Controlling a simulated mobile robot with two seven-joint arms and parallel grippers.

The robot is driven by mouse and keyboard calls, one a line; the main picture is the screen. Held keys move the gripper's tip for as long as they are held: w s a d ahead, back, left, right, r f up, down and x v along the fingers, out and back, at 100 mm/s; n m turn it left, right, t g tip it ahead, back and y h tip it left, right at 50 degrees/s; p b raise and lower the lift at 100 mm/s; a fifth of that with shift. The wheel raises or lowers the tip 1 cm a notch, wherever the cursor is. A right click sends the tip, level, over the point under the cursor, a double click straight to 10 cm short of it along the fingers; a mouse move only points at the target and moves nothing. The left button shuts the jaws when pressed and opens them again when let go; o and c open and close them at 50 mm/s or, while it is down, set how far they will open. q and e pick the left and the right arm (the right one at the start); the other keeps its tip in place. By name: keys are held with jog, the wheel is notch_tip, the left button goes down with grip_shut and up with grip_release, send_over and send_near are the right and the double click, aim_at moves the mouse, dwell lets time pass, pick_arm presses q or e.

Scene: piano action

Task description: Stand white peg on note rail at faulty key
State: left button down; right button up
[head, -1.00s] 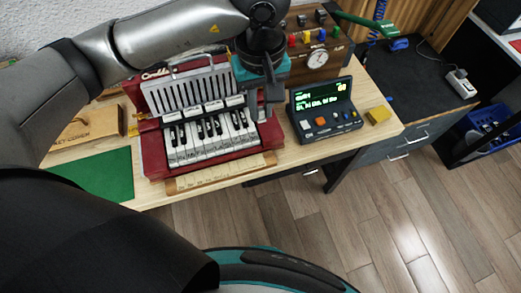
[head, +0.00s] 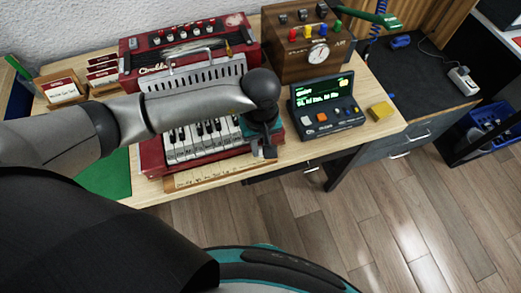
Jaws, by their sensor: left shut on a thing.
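My left gripper (head: 264,150) points down at the right front end of the red accordion's keyboard (head: 202,139), above the right end of the note rail. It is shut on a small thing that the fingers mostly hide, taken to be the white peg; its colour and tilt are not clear. The note rail (head: 210,175) is a pale wooden strip with small marks along the front of the keys. My left arm covers part of the accordion and the rear of the keys. I cannot tell which key is faulty. My right gripper is not in view.
A tester with a lit screen (head: 322,90) stands right of the accordion, with a yellow block (head: 381,110) beside it. A wooden box with a gauge (head: 300,45) is behind. A green mat (head: 107,177) lies left; card holders (head: 60,90) stand at back left.

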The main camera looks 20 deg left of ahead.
aim_at(260, 149)
pick_arm(q)
jog(key=shift+f, duration=1.2)
jog(key=shift+f, duration=0.1)
jog(key=shift+f+b, duration=0.15)
jog(key=shift+b, duration=0.2)
jog(key=c, duration=0.8)
grip_release()
jog(key=shift+r, duration=0.2)
jog(key=shift+r+p, duration=0.35)
jog(key=shift+r, duration=0.05)
notch_tip(260, 149, up, 11)
jog(key=shift+r+p, duration=0.2)
jog(key=shift+p, duration=0.4)
